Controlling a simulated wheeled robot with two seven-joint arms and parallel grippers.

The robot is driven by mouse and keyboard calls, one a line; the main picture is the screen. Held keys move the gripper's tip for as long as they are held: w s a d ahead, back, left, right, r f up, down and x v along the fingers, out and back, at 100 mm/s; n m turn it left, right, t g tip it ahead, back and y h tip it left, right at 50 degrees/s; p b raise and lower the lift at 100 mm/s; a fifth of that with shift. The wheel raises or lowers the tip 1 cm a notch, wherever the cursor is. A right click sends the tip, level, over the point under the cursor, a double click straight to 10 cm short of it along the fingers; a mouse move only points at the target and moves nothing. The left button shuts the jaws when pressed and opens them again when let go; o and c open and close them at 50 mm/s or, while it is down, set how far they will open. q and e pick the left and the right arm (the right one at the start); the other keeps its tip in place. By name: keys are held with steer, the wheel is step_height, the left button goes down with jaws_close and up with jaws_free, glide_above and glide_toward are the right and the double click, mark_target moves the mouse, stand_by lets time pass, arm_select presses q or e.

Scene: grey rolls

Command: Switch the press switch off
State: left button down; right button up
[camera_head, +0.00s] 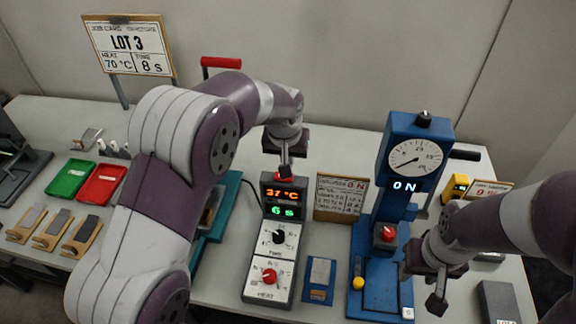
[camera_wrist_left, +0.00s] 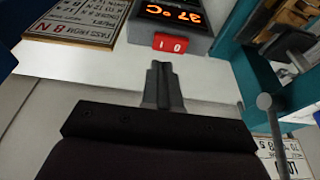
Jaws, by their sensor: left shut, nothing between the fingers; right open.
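The grey control box (camera_head: 256,262) stands mid-table; its lit display (camera_head: 284,202) reads 37 °C and 6 s. A red rocker switch (camera_wrist_left: 170,43) marked 1 and 0 is on the end face of the box in the left wrist view; which side is pressed in, I cannot tell. My left gripper (camera_head: 285,168) is shut and empty at the far end of the box. In the left wrist view its fingertips (camera_wrist_left: 161,66) point at the switch, just short of it in the picture; contact is unclear. My right gripper (camera_head: 426,280) is open and empty beside the blue press.
The blue press (camera_head: 363,205) with a dial and a 0 N display stands right of the box. A card sign (camera_head: 340,198) stands between them. Green (camera_head: 70,178) and red (camera_head: 102,184) trays lie left. A teal frame (camera_head: 222,205) stands close left of the box.

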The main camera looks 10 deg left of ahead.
arm_select(q)
step_height(320, 180, down, 4)
steer(key=shift+r+p, duration=0.2)
steer(key=shift+p, duration=0.1)
steer(key=shift+f, duration=0.1)
